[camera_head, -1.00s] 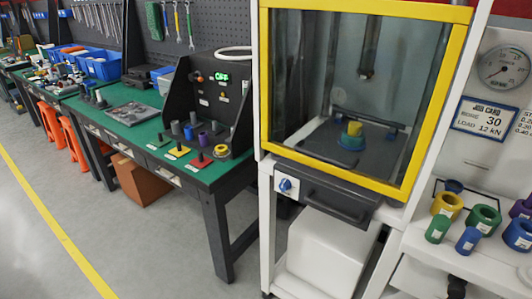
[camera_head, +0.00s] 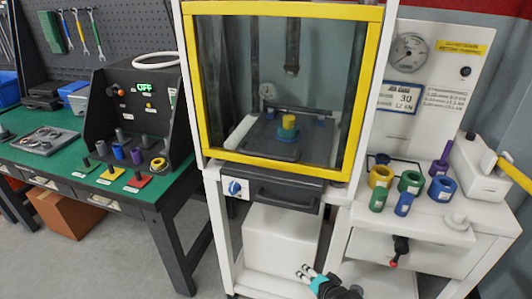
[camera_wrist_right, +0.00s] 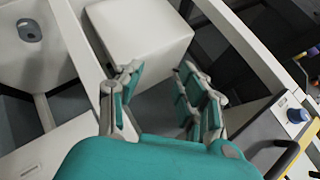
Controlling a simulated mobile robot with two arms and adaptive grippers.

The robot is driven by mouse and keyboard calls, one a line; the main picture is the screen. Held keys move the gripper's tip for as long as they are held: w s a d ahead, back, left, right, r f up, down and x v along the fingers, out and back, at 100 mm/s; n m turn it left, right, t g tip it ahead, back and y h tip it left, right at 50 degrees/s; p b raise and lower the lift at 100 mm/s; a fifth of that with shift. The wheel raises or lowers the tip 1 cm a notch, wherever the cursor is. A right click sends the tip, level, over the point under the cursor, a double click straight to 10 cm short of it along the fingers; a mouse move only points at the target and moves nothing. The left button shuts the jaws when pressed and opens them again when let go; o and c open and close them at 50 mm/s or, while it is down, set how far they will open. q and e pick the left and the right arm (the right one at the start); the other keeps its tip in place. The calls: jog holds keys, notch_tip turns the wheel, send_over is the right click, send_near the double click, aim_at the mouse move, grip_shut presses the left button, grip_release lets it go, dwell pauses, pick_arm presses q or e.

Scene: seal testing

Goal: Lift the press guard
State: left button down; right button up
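The press guard (camera_head: 281,8) is a yellow-framed clear panel on the front of the white press, and it is down. My right gripper (camera_head: 306,270) is low in front of the press, below the guard, beside the white box. In the right wrist view its teal and grey fingers (camera_wrist_right: 160,90) are spread apart with nothing between them. My left gripper is in neither view.
A dark drawer (camera_head: 283,198) with a blue knob (camera_head: 235,188) is under the guard. A green workbench (camera_head: 150,187) stands at left. At right, a white stand (camera_head: 437,218) holds several coloured rings and plugs. A white box (camera_head: 280,240) sits under the press.

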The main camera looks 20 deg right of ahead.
jog(key=w+a+r+m+t, duration=0.1)
jog(key=w+r+m+t, duration=0.25)
jog(key=r, duration=1.65)
jog(key=m+t+y+p, duration=0.2)
jog(key=m+y, duration=0.1)
send_near(270, 158)
jog(key=p+x, duration=0.1)
jog(key=x, duration=1)
jog(key=shift+r, duration=0.1)
jog(key=shift+c, duration=0.2)
grip_shut()
